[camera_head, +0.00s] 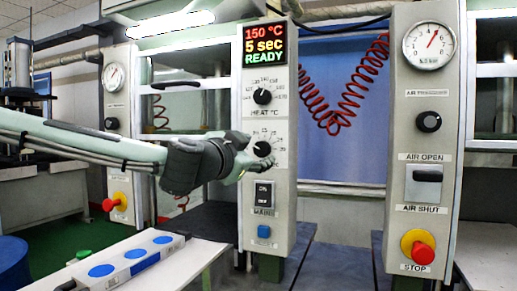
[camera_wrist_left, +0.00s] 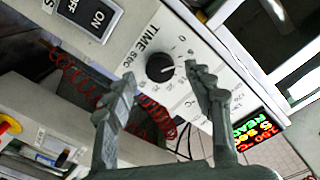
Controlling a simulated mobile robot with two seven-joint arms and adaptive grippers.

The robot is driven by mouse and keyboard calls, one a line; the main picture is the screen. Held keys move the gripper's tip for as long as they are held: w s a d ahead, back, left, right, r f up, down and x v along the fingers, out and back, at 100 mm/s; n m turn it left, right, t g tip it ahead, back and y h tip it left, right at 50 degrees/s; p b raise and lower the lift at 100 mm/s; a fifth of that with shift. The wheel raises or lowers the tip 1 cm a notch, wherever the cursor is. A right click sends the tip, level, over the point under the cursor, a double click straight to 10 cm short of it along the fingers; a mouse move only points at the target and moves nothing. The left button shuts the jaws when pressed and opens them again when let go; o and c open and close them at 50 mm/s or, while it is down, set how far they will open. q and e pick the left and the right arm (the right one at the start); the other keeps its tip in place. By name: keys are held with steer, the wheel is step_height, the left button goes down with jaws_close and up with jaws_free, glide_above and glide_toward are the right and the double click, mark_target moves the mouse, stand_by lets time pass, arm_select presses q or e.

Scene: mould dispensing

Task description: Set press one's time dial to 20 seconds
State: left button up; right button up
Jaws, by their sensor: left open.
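The press panel (camera_head: 255,205) has a display (camera_head: 265,46) reading 150 °C, 5 sec and READY. The black time dial (camera_head: 263,148) sits below the HEAT dial (camera_head: 262,96). My left gripper (camera_head: 256,151) is at the time dial, with its fingers partly in front of it. In the left wrist view, my left gripper (camera_wrist_left: 160,78) is open, with one finger on each side of the black time dial (camera_wrist_left: 160,67). I cannot tell whether either finger touches it. The dial's pointer is not clear. My right gripper is not in view.
Below the dial are an ON/OFF switch (camera_head: 264,195) and a blue button (camera_head: 264,231). Another panel (camera_head: 400,150) at right carries a gauge, an AIR lever and a STOP button (camera_head: 418,248). A white tray with blue discs (camera_head: 133,253) lies at lower left.

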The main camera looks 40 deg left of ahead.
mark_target(262, 149)
arm_select(q)
steer(key=shift+w+a, duration=0.2)
steer(key=shift+w, duration=0.9)
steer(key=c, duration=1.1)
steer(key=shift+c, duration=0.3)
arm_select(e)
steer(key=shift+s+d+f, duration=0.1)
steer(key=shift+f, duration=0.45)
